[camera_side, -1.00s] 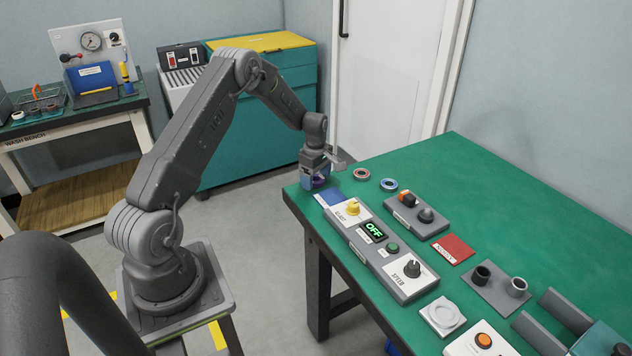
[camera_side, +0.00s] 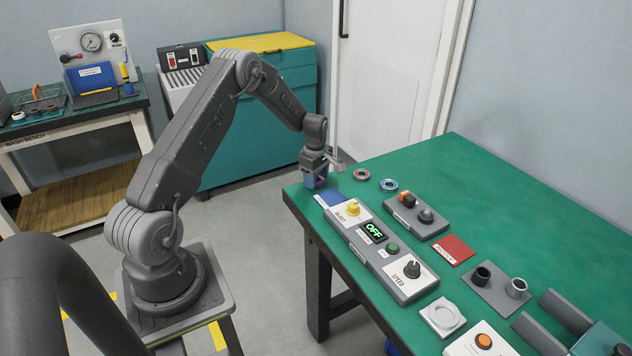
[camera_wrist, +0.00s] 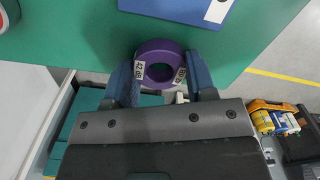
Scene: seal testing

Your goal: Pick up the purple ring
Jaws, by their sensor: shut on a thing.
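The purple ring (camera_wrist: 160,48) has white labels with dark print on its sides and sits between the two blue fingers of my gripper (camera_wrist: 160,80) in the wrist view. The fingers are shut on its sides. In the side view my gripper (camera_side: 317,185) is at the far left corner of the green table, and only a sliver of purple shows between the fingers. I cannot tell whether the ring touches the table.
A blue pad (camera_side: 330,199) lies close beside my gripper. A reddish-brown ring (camera_side: 361,174) and a blue ring (camera_side: 388,185) lie to the right. A control panel with an OFF display (camera_side: 374,232) stands nearer. The table's far right is clear.

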